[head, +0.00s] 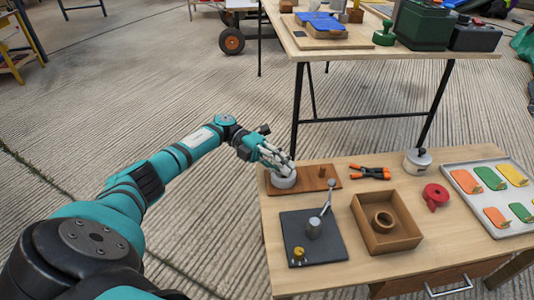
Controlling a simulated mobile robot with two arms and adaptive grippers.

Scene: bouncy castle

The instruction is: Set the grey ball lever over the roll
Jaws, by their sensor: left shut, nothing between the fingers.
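The grey ball lever (325,202) rises from a grey round base on a dark square plate (328,246) at the table's front left. It leans up and to the right, its ball end at the top. A brown ring-shaped roll (383,220) lies in an open wooden box (402,241) right of the plate. A grey-white ring (284,181) sits on a reddish-brown board (318,180) behind the plate. I cannot tell for sure which is the task's roll. My left gripper (290,175) is shut and empty, its fingertips at the grey-white ring; contact is unclear. My right gripper is out of view.
A yellow knob (299,252) is on the dark plate. Orange-handled pliers (369,173), a white-grey canister (417,161), a red roll-like object (435,196) and a metal tray (483,213) of coloured pieces occupy the table. A second table (366,50) stands behind.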

